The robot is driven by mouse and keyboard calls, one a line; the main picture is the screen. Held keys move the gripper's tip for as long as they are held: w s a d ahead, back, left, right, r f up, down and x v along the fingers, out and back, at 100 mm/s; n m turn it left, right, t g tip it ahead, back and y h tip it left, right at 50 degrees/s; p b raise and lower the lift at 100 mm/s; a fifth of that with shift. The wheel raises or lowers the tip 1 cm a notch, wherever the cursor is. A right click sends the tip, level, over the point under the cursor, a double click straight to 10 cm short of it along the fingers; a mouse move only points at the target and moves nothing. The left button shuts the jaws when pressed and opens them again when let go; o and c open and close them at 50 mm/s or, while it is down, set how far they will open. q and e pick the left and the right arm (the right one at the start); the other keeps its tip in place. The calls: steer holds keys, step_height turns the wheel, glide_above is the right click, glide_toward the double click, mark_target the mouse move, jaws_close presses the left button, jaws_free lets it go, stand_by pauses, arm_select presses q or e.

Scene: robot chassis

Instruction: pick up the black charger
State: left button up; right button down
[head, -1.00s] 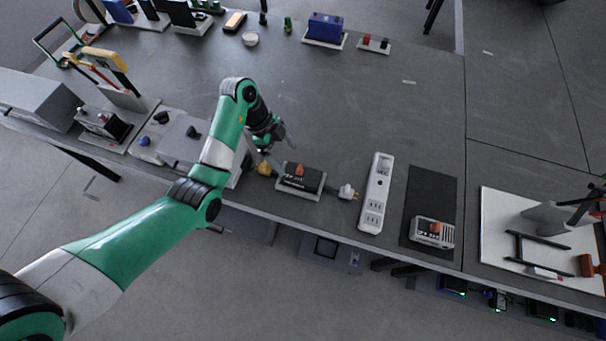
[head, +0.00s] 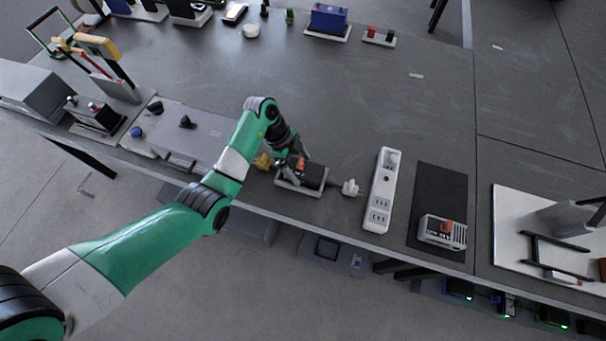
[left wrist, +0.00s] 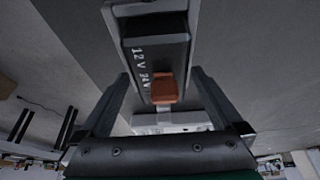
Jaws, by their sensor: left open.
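The black charger (head: 314,176) has an orange switch on top and sits in a shallow light-grey tray (head: 312,193) near the table's front edge. My left gripper (head: 290,175) is open and points down just above the charger, hiding part of it. In the left wrist view the charger (left wrist: 158,52) carries "12V 24V" lettering. Its orange switch (left wrist: 165,88) shows between the two fingers of my left gripper (left wrist: 160,75). I cannot tell whether the fingers touch the charger. My right gripper is not in view.
A white plug (head: 351,188) lies just right of the charger, then a white power strip (head: 381,190). A grey device with an orange switch (head: 442,231) is on a black mat (head: 440,185). A grey box (head: 200,135) stands left. The table's middle is clear.

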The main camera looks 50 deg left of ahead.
arm_select(q)
steer(key=shift+d+f, duration=0.25)
steer(key=shift+f, duration=0.4)
steer(key=shift+w+r, duration=0.1)
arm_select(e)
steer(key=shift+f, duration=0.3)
arm_select(q)
jaws_close()
